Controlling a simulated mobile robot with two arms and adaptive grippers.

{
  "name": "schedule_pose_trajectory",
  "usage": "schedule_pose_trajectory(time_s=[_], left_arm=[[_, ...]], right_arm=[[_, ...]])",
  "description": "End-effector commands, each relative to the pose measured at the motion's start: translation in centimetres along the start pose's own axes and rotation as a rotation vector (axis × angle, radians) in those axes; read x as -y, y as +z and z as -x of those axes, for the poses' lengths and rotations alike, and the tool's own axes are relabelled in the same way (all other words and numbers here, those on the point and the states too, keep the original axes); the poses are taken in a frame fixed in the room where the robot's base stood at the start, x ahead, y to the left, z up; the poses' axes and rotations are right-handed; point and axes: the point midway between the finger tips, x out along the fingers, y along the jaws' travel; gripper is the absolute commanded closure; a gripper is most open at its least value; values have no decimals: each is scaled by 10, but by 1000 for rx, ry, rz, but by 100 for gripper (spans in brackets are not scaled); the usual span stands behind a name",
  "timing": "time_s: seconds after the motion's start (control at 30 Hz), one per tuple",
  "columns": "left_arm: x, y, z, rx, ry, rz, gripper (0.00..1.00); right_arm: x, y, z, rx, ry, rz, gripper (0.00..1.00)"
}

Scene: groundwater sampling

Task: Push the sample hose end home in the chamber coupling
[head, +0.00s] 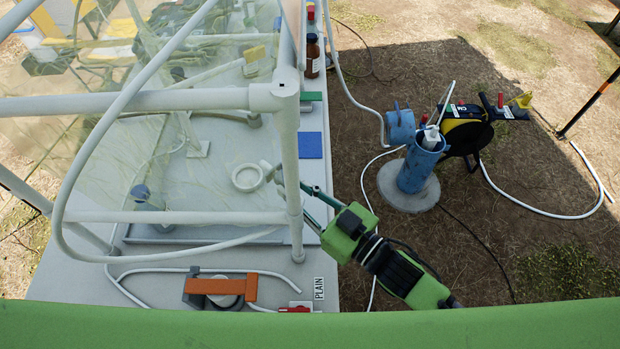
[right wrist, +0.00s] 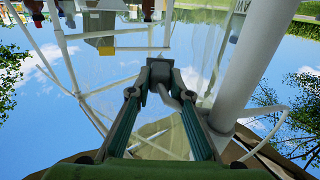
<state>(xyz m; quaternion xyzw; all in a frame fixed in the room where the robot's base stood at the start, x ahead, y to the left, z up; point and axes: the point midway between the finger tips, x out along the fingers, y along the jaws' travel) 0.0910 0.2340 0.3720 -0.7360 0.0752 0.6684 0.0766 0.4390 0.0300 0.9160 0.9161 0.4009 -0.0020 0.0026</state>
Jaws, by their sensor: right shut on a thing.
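My right gripper (head: 279,176) reaches in from the right, past the frame's front corner post, which partly hides its fingertips. In the right wrist view, its green fingers (right wrist: 160,74) close on a small grey piece (right wrist: 158,52). I cannot tell whether this is the sample hose end. A pale ring-shaped fitting (head: 246,178) is just left of the fingertips; contact is unclear. The clear-walled chamber (head: 185,100) has a pale frame. A white hose (head: 62,190) curves down across its front. I cannot make out the chamber coupling for certain. My left gripper is out of view.
The frame's corner post (head: 289,165) is close to my fingers. A blue well pipe (head: 416,168), a black reel (head: 465,133) and loose hoses are on the ground at right.

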Motion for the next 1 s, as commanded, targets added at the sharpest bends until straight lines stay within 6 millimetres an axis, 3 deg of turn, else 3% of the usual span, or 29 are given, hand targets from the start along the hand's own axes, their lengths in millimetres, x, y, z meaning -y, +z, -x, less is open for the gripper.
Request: schedule_pose_trajectory(time_s=[0.23,0.43,0.7,1.0], left_arm=[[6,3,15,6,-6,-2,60],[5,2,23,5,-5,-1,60],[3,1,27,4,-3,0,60],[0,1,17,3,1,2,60]], right_arm=[[-14,36,-2,7,-159,9,98],[-37,65,11,7,-275,7,98],[-59,81,26,2,-349,2,98],[-61,95,29,0,-358,1,98]])
